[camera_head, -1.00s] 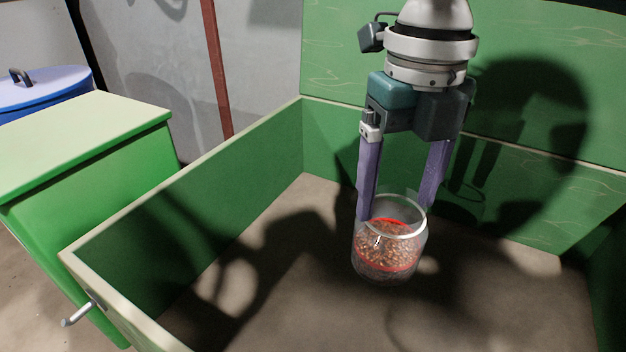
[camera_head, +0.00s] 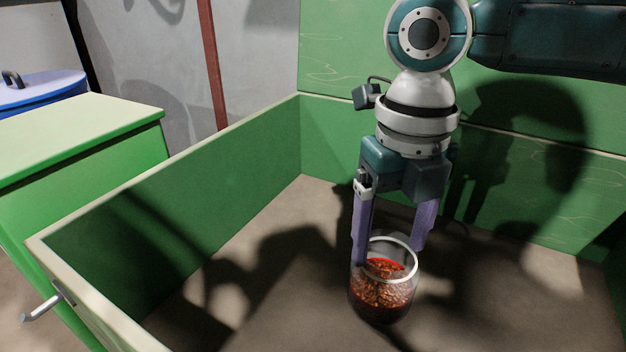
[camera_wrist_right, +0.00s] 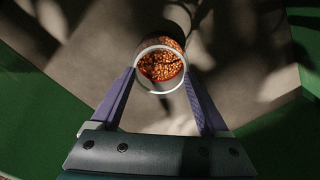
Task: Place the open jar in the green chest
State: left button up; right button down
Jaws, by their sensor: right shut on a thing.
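The open jar (camera_head: 383,290) is clear glass with reddish-brown bits inside and no lid. It is upright inside the green chest (camera_head: 215,180), low near the chest's brown floor; I cannot tell whether it touches the floor. My right gripper (camera_head: 392,248) points down from above, its two purple fingers shut on the jar at its rim. In the right wrist view the jar (camera_wrist_right: 161,70) sits between the ends of the fingers (camera_wrist_right: 160,88), its open mouth facing the camera. The left gripper is not in view.
The chest's raised green lid (camera_head: 345,45) stands behind my arm. A green cabinet (camera_head: 75,150) with a pale top stands at left, and a blue lidded bin (camera_head: 40,90) is behind it. The chest floor (camera_head: 260,300) around the jar is clear.

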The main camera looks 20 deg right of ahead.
grip_release()
notch_tip(320, 180, up, 12)
jog(key=p, duration=0.7)
jog(key=shift+p, duration=0.35)
jog(key=shift+r, duration=0.1)
